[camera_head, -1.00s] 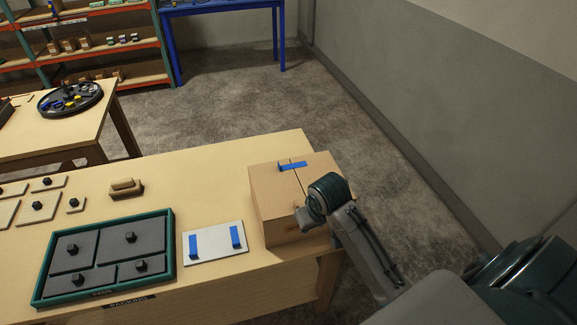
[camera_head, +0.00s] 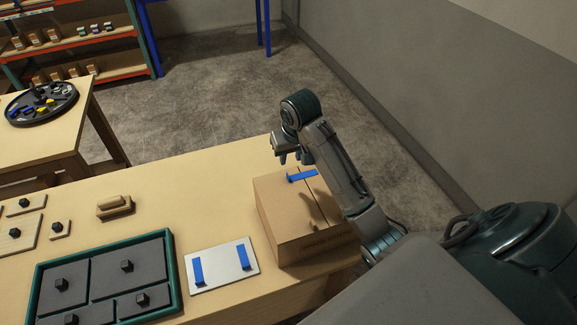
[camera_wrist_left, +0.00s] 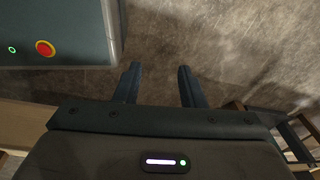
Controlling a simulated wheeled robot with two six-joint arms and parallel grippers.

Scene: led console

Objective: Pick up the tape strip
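One blue tape strip (camera_head: 303,175) lies across the seam on top of the cardboard box (camera_head: 285,225). Two more blue tape strips, a left one (camera_head: 198,271) and a right one (camera_head: 244,257), stand on the white plate (camera_head: 222,267). My right gripper (camera_head: 294,161) hangs just above the box's far edge, close over the strip on the box. Its fingers look apart, with nothing seen between them. My left gripper (camera_wrist_left: 158,68) is open and empty over the floor in the left wrist view; it is outside the head view.
A green-rimmed tray (camera_head: 174,270) with dark knobbed panels is left of the plate. Another table holds a round black tray (camera_head: 40,103). Bare tabletop lies between block and box.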

